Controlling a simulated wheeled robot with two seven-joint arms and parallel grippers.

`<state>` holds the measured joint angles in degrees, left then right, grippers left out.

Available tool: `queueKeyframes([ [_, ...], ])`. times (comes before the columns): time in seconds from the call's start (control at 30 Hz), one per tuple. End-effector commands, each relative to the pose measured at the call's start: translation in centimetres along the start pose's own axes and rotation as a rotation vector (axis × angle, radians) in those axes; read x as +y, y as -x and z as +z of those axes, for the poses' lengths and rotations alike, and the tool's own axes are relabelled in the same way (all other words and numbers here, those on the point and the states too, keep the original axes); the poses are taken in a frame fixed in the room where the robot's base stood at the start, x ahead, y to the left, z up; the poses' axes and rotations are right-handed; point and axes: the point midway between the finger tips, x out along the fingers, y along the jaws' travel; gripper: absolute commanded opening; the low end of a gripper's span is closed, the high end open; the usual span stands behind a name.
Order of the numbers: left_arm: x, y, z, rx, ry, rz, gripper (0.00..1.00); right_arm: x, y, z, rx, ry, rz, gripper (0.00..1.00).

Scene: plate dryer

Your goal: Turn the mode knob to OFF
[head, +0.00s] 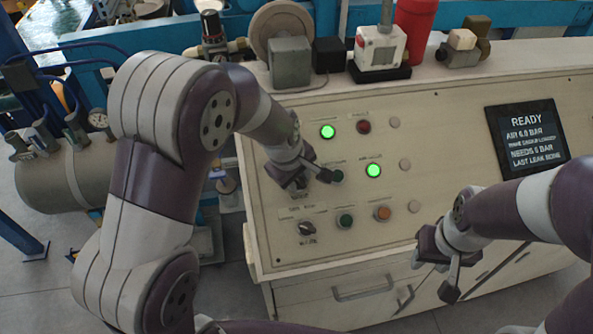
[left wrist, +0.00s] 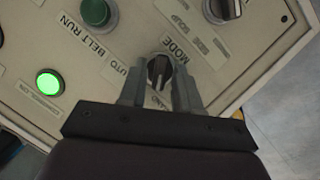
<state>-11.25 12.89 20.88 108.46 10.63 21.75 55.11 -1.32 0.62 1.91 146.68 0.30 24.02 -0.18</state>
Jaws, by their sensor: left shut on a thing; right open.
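The mode knob (left wrist: 158,72) is a dark rotary knob on the cream panel, beside the printed word MODE and a partly covered AUTO label in the left wrist view. My left gripper (left wrist: 159,88) is shut on it, one grey finger on each side. The knob's exact pointing direction is hard to tell, and nearby lettering is partly hidden by the fingers. In the head view my left gripper (head: 298,183) is at the panel's left part and largely hides the knob. My right gripper (head: 431,277) is open and empty in front of the cabinet's drawers.
A second dark knob (head: 307,227) sits below on the panel (head: 300,258). A green button (head: 346,220), an orange button (head: 382,213) and lit green lamps (head: 328,131) are nearby. A screen (head: 527,137) reads READY. Devices line the panel's top edge.

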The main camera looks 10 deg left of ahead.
Motion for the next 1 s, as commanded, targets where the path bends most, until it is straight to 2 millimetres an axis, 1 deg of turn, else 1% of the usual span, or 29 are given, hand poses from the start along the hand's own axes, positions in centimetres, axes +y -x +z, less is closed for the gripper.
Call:
queueKeyframes([
  [0.03,-0.1,0.4,0.2,-0.006,-0.033,-0.024,0.02,0.0,1.3,-0.2,0.000,0.000,0.000,0.43],
  [0.2,0.0,0.3,0.2,-0.007,-0.169,-0.081,0.02,0.0,3.0,-0.4,0.000,0.000,0.000,0.43],
  [0.3,-0.1,0.1,0.2,-0.008,-0.248,-0.113,0.02,0.0,3.7,-0.4,0.000,0.000,0.000,0.43],
  [0.5,-0.1,-0.1,0.3,-0.008,-0.381,-0.168,0.02,0.0,4.4,-0.5,0.000,0.000,0.000,0.43],
  [0.7,-0.1,-0.3,0.3,-0.009,-0.476,-0.207,0.02,0.0,4.7,-0.6,0.000,0.000,0.000,0.43],
  [1.0,-0.1,-0.4,0.3,-0.011,-0.538,-0.236,0.02,0.0,4.8,-0.6,0.000,0.000,0.000,0.43],
])
